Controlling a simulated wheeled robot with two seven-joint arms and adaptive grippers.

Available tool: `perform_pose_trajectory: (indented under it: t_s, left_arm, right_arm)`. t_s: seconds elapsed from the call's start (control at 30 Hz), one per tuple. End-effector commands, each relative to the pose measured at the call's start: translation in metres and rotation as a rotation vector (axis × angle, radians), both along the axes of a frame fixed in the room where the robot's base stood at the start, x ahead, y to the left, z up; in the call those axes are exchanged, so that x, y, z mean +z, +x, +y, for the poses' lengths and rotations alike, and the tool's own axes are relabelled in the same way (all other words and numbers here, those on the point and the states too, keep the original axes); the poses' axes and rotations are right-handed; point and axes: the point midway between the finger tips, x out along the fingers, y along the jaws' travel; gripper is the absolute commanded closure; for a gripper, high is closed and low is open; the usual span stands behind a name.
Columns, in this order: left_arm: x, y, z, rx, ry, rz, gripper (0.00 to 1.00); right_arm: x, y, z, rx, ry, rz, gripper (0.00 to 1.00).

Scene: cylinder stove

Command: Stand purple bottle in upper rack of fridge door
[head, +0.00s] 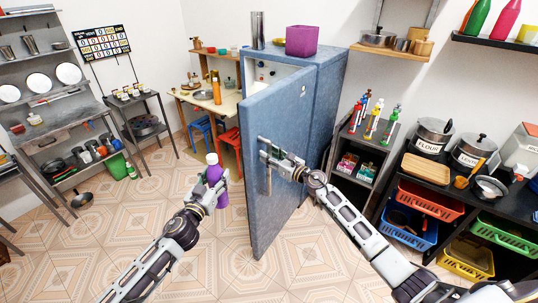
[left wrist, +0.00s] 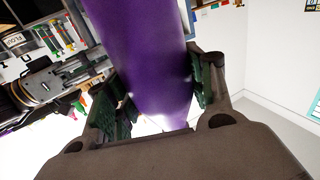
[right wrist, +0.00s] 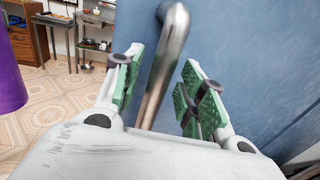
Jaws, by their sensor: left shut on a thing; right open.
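The purple bottle (head: 213,174), with a white cap, is upright and held above the floor by my left gripper (head: 207,188), which is shut on it. Its purple side also fills the middle of the left wrist view (left wrist: 145,60). The blue fridge (head: 325,75) has its door (head: 290,140) standing partly open, outer face toward me. My right gripper (head: 270,153) is open at the metal door handle (right wrist: 165,65), with one finger on each side in the right wrist view; I cannot tell whether they touch it. The door's inner racks are hidden.
A purple box (head: 301,41) and a metal cylinder (head: 258,31) stand on the fridge. A grey cabinet (head: 362,150) is right of the fridge. A small table (head: 208,103) with stools is behind the door.

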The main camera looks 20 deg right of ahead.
Motion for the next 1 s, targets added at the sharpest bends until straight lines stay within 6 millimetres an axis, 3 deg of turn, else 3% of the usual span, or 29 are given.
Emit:
perform_pose_trajectory:
  t_s: [0.5,0.8,1.0]
  left_arm:
    - [0.003,0.0003,-0.0003,-0.001,-0.002,-0.003,0.93]
    - [0.003,0.0003,-0.0003,-0.001,-0.002,-0.003,0.93]
    - [0.003,0.0003,-0.0003,-0.001,-0.002,-0.003,0.93]
  right_arm:
    - [0.0001,0.0056,0.0041,0.001,0.0,0.0,0.59]
    - [0.0,0.0056,0.0038,0.001,0.0,0.0,0.98]
    - [0.0001,0.0056,0.0036,0.0,0.0,0.0,1.0]
